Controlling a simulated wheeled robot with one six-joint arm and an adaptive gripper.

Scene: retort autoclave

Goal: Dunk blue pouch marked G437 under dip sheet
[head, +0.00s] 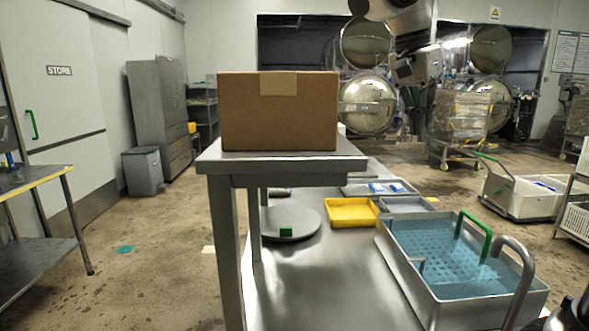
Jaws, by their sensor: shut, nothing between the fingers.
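A steel dip bath (485,313) of blue liquid stands at the right of the bench. A perforated dip sheet (440,258) shows in it, with a green handle (474,224) standing above the rim. Small blue-and-white pouches (378,188) lie in a shallow steel tray (353,190) farther back on the bench. No marking is legible, so I cannot tell which is G437. My gripper (415,124) hangs at the upper right of centre, pointing down, shut and empty. It is above the bench's far part, apart from the pouches and the bath.
A cardboard box (280,115) sits on a raised steel shelf (300,166) at centre, hiding part of the bench behind it. A yellow tray (352,213), a grey tray (407,205) and a round plate with a green block (286,231) are on the bench. The near bench surface is clear.

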